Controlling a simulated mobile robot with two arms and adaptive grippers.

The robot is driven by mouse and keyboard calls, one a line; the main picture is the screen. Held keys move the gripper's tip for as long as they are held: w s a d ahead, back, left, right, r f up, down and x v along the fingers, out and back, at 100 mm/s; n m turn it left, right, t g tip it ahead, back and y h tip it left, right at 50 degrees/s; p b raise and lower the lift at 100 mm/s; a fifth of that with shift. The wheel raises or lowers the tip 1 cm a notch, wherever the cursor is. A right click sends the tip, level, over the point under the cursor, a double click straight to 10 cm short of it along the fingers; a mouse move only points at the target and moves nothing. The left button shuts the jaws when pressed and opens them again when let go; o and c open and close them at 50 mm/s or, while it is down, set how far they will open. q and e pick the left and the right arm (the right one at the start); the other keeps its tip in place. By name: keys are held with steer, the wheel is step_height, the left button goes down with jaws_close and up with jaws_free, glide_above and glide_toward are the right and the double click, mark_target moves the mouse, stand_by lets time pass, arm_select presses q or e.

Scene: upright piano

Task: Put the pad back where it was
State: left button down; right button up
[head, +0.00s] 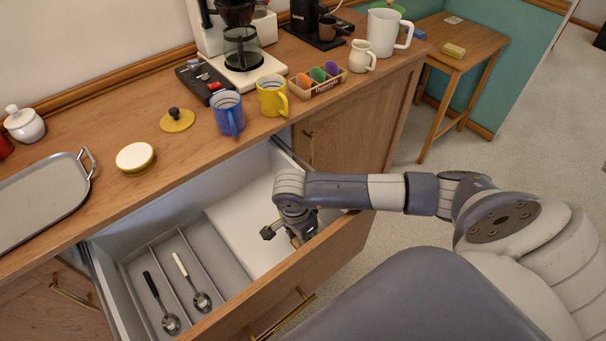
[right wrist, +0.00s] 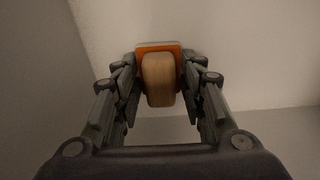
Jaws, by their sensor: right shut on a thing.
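My right gripper (head: 285,232) reaches down into the right part of the open drawer (head: 325,240). In the right wrist view my right gripper (right wrist: 160,85) is shut on a pad (right wrist: 160,80) with a rounded pale wooden grip and an orange edge behind it. In the head view only a small brown bit of the pad (head: 296,242) shows under the gripper. I cannot tell whether the pad touches the drawer floor. My left gripper is not in view.
The drawer's left part holds a black-handled spoon (head: 161,303) and a white-handled spoon (head: 191,282) between dividers. On the counter stand a blue mug (head: 228,112), a yellow mug (head: 271,95), a coffee maker (head: 240,60) and a metal tray (head: 45,200). A side table (head: 470,40) stands at the back right.

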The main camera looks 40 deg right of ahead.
mark_target(298, 240)
steer(key=o, duration=1)
steer(key=shift+o, duration=0.2)
steer(key=shift+r, duration=0.1)
step_height(298, 240, up, 12)
steer(key=a, duration=0.1)
steer(key=shift+a, duration=0.3)
